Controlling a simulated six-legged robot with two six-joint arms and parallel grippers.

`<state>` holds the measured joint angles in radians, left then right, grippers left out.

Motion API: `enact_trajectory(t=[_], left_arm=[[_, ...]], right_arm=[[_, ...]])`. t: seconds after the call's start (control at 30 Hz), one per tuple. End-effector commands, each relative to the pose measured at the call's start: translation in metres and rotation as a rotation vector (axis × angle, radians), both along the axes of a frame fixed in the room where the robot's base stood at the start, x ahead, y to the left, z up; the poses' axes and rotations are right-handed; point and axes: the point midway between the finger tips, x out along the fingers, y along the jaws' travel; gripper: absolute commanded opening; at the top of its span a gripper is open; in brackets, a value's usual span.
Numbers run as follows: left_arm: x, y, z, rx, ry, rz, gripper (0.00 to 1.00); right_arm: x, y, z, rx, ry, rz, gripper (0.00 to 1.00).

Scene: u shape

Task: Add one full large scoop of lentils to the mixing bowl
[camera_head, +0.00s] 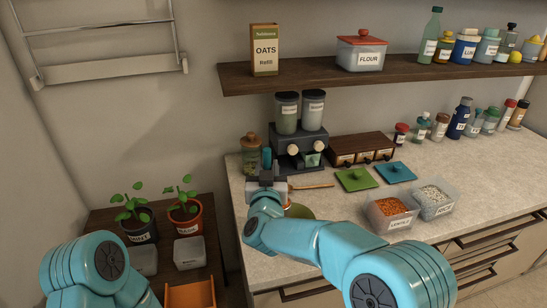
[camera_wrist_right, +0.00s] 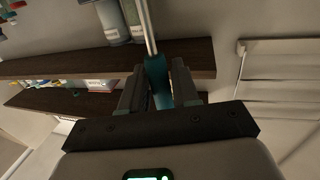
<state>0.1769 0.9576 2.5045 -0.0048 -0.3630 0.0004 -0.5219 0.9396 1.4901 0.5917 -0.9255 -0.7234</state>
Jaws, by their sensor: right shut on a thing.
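My right gripper (camera_head: 266,180) is shut on the teal handle of a scoop (camera_wrist_right: 157,75), which also shows in the head view (camera_head: 267,157). A thin metal shaft runs from the handle out of the wrist view; the scoop's cup is not visible, so I cannot tell its load. An open clear container of orange lentils (camera_head: 388,221) stands on the counter to the right of my right arm. A greenish bowl (camera_head: 300,211), probably the mixing bowl, is mostly hidden behind that arm. My left arm is at the lower left; its gripper is out of view.
A rice container (camera_head: 434,211) stands next to the lentils. Green (camera_head: 355,179) and blue (camera_head: 396,172) lids lie behind them. A dispenser (camera_head: 299,146) and a glass jar (camera_head: 251,160) stand near the gripper. A wooden utensil (camera_head: 313,186) lies near the bowl. The shelf (camera_head: 310,75) overhangs the counter.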

Motion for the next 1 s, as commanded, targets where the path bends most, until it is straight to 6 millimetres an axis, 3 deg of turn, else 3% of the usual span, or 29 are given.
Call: enact_trajectory(t=[0.1,0.23,0.83,1.0], left_arm=[[0.0,0.0,0.009,0.0,0.0,-0.001,0.43],[0.0,0.0,0.002,0.0,0.0,-0.001,0.43],[0.0,-0.001,-0.071,0.0,0.0,-0.001,0.43],[0.0,0.0,-0.063,0.0,0.0,-0.001,0.43]], right_arm=[[0.0,0.001,-0.006,0.0,0.001,0.004,0.0],[0.001,-0.005,-0.008,0.02,-0.007,0.002,0.0],[-0.014,-0.047,0.003,0.362,-0.098,0.005,0.0],[-0.014,-0.044,0.008,0.356,-0.094,0.007,0.0]])
